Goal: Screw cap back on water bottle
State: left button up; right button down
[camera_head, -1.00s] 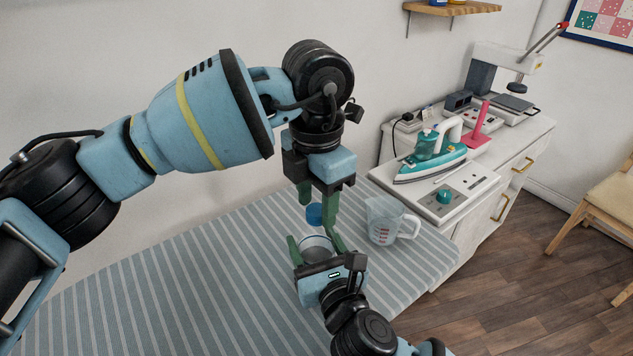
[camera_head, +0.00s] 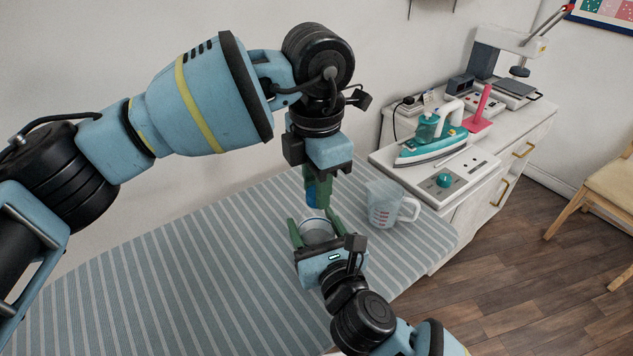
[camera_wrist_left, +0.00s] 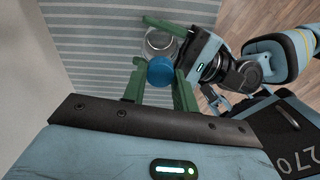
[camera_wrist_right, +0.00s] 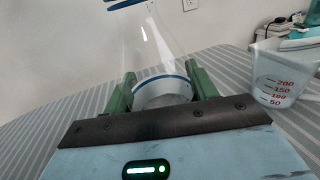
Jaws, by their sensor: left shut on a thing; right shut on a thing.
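The blue cap (camera_head: 311,194) is between the fingers of my left gripper (camera_head: 318,190), which points down and is shut on it. The left wrist view shows the cap (camera_wrist_left: 160,70) between the two green fingers. The clear bottle (camera_head: 317,231), with a white and blue band low down, stands below the cap. My right gripper (camera_head: 318,240) is shut around its lower part. In the right wrist view the bottle (camera_wrist_right: 162,90) rises between the fingers, and a blue edge shows at the top. I cannot tell whether cap and bottle touch; the bottle's mouth is not clearly seen.
A clear measuring jug (camera_head: 388,206) stands on the striped board (camera_head: 180,290), just right of the grippers. A teal iron (camera_head: 435,140) rests on a white cabinet (camera_head: 480,177) beyond. The left part of the board is clear.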

pick_arm(q)
jog(key=o, duration=1.2)
jog(key=shift+c, duration=0.2)
jog(key=shift+r, duration=0.15)
notch_tip(320, 180, up, 12)
pick_arm(e)
jog(key=shift+c, duration=1.9)
grip_release()
jog(key=shift+s, duration=0.15)
pick_arm(q)
jog(key=shift+w+f, duration=0.15)
jog(key=shift+f, duration=0.6)
pick_arm(e)
jog(key=v, duration=0.7)
jog(key=shift+s+d, duration=0.15)
jog(key=shift+s, duration=0.15)
